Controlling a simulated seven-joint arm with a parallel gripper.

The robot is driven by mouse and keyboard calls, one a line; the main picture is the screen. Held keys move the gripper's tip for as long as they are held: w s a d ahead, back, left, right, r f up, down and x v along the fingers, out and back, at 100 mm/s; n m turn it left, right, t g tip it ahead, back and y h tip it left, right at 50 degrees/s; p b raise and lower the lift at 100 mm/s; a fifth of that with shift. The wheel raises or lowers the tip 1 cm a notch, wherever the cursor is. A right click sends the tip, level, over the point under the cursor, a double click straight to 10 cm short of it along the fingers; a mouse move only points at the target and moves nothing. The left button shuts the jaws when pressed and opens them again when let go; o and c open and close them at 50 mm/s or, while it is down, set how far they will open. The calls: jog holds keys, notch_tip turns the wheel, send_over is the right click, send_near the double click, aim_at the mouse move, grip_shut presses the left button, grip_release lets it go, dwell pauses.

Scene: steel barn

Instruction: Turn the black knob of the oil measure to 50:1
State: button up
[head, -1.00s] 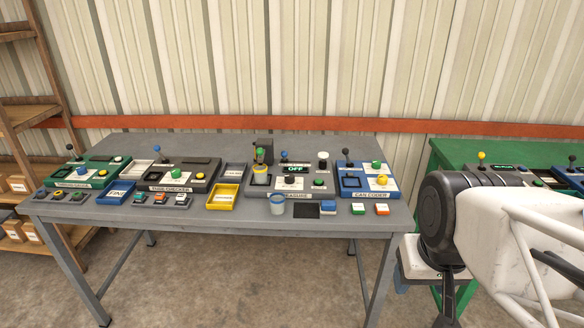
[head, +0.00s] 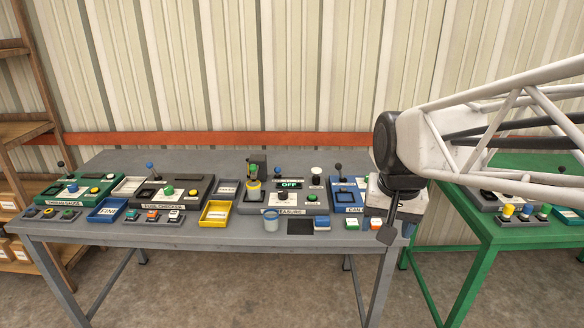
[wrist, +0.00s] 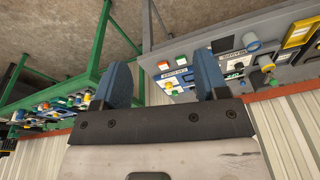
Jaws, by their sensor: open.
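The oil measure (head: 272,211) is a grey unit on the grey bench, with a label ending in "MEASURE" and a display (head: 289,184) reading OFF. Its small black knob (head: 289,197) sits on a white plate below the display; its pointer setting is too small to read. My gripper (head: 387,236) hangs at the right end of the bench, well right of the oil measure and apart from it. In the wrist view my gripper (wrist: 161,78) shows two blue-grey fingers spread wide with nothing between them. The measure (wrist: 230,62) appears upside down beyond the right finger.
The blue can coder (head: 345,196) stands between the measure and my gripper, partly hidden by my arm. A clear cup (head: 271,223) and a blue-topped block (head: 321,222) stand before the measure. A yellow tray (head: 216,212) lies left. A green table (head: 480,228) stands right.

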jog(key=w+a+m, duration=0.2)
jog(key=w+a, duration=0.2)
jog(key=w, duration=1)
jog(key=m+g, duration=0.2)
jog(key=m, duration=0.5)
send_over(284, 192)
notch_tip(284, 192, down, 18)
jog(key=shift+w+a+r, duration=0.1)
jog(key=shift+w, duration=0.05)
jog(key=shift+f, duration=3.95)
jog(key=c, duration=0.9)
